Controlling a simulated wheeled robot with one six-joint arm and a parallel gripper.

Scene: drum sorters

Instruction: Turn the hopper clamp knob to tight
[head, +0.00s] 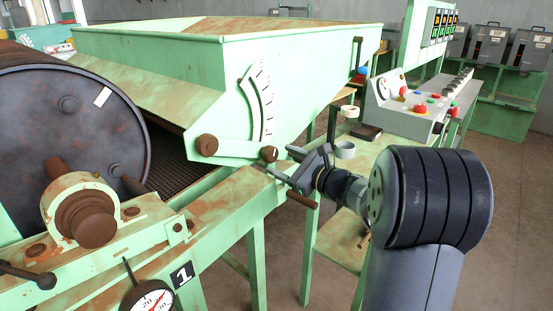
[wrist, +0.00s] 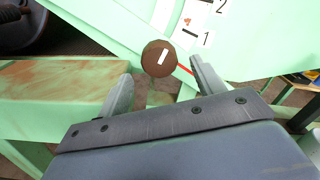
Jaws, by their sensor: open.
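The hopper clamp knob (head: 270,154) is a round, rusty brown knob at the lower end of the hopper's side plate. In the wrist view the knob (wrist: 159,58) faces me, with a white mark on its face tilted a little right of upright. My gripper (head: 279,162) is open in front of the knob. In the wrist view its two grey fingers (wrist: 161,72) stand left and right of the knob, with gaps on both sides. I cannot tell how far the fingertips reach past the knob's face.
The pale green hopper (head: 300,75) carries a curved white scale (head: 260,105). A second brown knob (head: 206,145) is on the plate to the left. A rusty drum (head: 70,120) stands at the left. A control panel (head: 420,105) is behind my arm. A brown handle (head: 301,198) hangs just below my gripper.

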